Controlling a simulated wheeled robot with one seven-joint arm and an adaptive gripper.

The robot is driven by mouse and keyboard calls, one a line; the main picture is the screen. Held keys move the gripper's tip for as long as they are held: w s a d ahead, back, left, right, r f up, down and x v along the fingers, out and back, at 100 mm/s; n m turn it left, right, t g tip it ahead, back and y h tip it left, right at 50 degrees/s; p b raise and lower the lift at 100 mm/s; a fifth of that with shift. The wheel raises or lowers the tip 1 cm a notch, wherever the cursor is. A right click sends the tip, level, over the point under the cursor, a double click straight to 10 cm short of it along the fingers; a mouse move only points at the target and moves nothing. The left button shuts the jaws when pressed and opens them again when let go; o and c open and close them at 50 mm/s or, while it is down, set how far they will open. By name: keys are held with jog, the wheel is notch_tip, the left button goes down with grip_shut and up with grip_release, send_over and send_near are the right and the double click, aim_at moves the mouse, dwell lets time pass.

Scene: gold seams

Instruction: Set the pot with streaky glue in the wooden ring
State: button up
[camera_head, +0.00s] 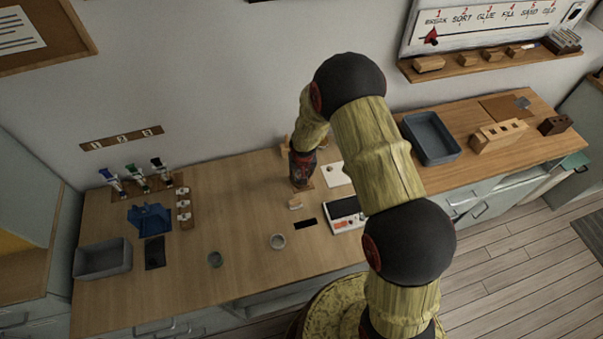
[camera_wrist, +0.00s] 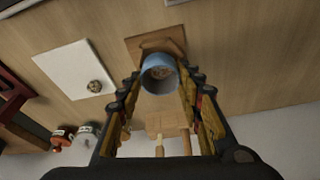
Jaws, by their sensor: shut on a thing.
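My gripper (camera_wrist: 158,90) is shut on a blue-grey pot (camera_wrist: 158,68), with one finger on each side. The pot's round mouth faces the wrist camera, and brownish matter shows inside; its streaks are too small to tell. A brown wooden piece on a square base (camera_wrist: 134,48), which may be the wooden ring, lies right by the pot in the wrist view. The pot hides part of it, so I cannot tell whether the pot is in it or above it. In the head view my gripper (camera_head: 302,165) is over the brown square at the back of the bench, and the pot is not clear.
A white tile (camera_wrist: 62,82) with a small lump lies beside the wooden base. A grey tray (camera_head: 103,262), blue cloth (camera_head: 149,220) and bottles are at left. The front middle is mostly clear.

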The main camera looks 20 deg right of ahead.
jog(key=shift+f+b, duration=1.05)
jog(key=shift+b, duration=0.7)
dwell(1.6)
dwell(0.3)
jog(key=o, duration=0.8)
jog(key=shift+o, duration=0.2)
jog(key=shift+r, duration=0.1)
jog(key=shift+p+v, duration=1.25)
jog(key=shift+v, duration=1.25)
jog(key=v, duration=1.1)
jog(key=shift+r, duration=0.4)
